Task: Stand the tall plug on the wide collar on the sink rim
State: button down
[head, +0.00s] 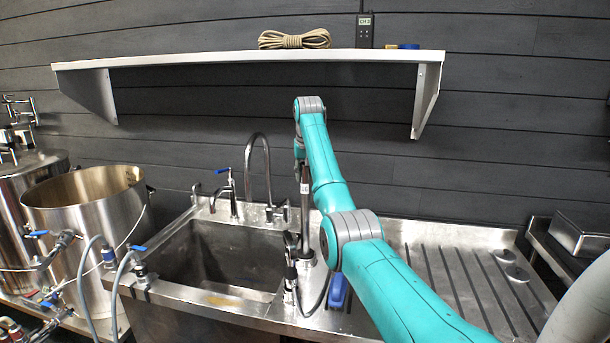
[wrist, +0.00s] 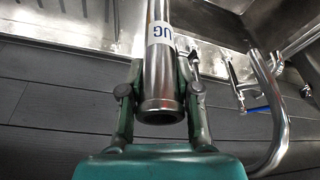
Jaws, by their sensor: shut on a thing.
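The tall plug is a slim metal tube with a white label (head: 305,187). In the head view my gripper (head: 300,160) is partly hidden behind my arm, above the rim right of the basin. The plug hangs about upright. Its lower end is near a dark ring (head: 306,262) on the rim, probably the wide collar. I cannot tell whether they touch.
The sink basin (head: 215,262) is left of the plug, with a gooseneck tap (head: 268,165) behind. A hose fitting (head: 290,268) and a blue object (head: 338,290) are close by. A shelf (head: 250,58) overhangs.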

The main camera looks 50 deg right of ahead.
jog(key=shift+f, duration=1.3)
dwell(1.6)
jog(key=c, duration=0.7)
grip_release()
jog(key=shift+c, duration=0.2)
jog(key=shift+f, duration=0.1)
jog(key=shift+v, duration=3.8)
